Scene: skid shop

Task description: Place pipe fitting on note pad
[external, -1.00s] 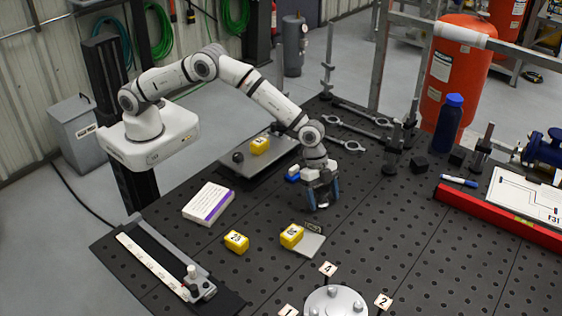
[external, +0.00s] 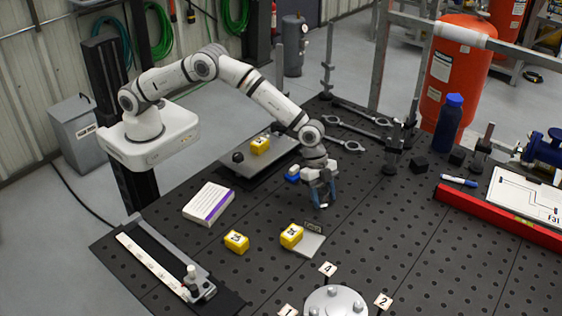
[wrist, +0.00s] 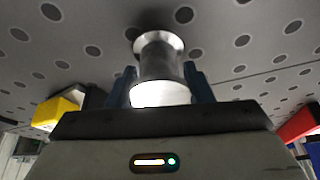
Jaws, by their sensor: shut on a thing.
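The pipe fitting (wrist: 160,62) is a grey metal spool with flared ends. In the wrist view it stands between the two blue fingers of my gripper (wrist: 160,88), which is shut on it. In the external view my gripper (external: 322,194) points down low over the middle of the dark perforated table, and the fitting is mostly hidden by the fingers. I cannot tell whether the fitting touches the table. The note pad (external: 208,204), white with a purple stripe, lies flat on the table to the left of my gripper. Its visible top is clear.
Yellow blocks (external: 236,241) and (external: 291,236) lie in front of the pad and gripper; the second is by a small grey plate (external: 311,245). A grey tray (external: 240,170) with a yellow block is behind the pad. A ruler fixture (external: 150,262) lies front left.

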